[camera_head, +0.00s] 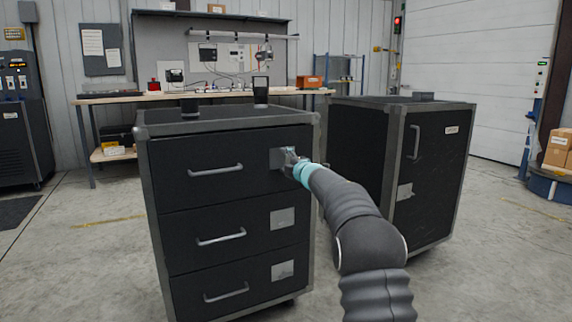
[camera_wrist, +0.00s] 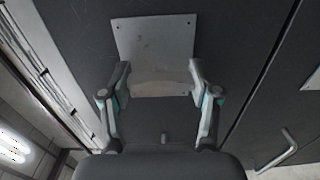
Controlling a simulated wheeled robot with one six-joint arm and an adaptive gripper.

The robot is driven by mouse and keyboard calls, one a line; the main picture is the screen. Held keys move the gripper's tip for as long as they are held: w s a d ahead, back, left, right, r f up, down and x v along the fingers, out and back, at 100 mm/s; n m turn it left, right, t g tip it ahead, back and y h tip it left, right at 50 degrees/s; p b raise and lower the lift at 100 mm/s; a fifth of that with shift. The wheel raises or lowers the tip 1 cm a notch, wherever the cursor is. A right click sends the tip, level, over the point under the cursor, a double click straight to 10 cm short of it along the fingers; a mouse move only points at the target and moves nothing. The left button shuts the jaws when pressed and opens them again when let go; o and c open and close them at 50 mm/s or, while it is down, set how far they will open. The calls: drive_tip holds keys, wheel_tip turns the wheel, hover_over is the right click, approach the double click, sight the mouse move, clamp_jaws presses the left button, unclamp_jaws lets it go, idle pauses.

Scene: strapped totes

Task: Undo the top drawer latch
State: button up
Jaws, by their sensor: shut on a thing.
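The top drawer latch (camera_head: 276,159) is a grey metal plate at the right end of the black cabinet's top drawer (camera_head: 200,185). In the wrist view the latch (camera_wrist: 155,38) shows as a pale plate with small corner holes and a lighter raised piece at its lower edge. My gripper (camera_head: 290,157) is at the latch, its fingers partly hiding it in the head view. In the wrist view my gripper (camera_wrist: 160,80) has one finger on each side of the raised piece, shut on it. The top drawer looks flush with the cabinet front.
Two lower drawers have their own latch plates (camera_head: 282,218) and handles. A second black cabinet (camera_head: 440,170) stands close on the right. A workbench (camera_head: 110,100) is behind. Open concrete floor lies to the left.

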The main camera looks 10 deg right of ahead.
idle(0.3)
drive_tip(key=o, duration=1.2)
drive_tip(key=shift+c, duration=0.2)
drive_tip(key=shift+s, duration=0.15)
drive_tip(key=v, duration=1.1)
drive_tip(key=shift+s, duration=0.35)
drive_tip(key=shift+d, duration=0.15)
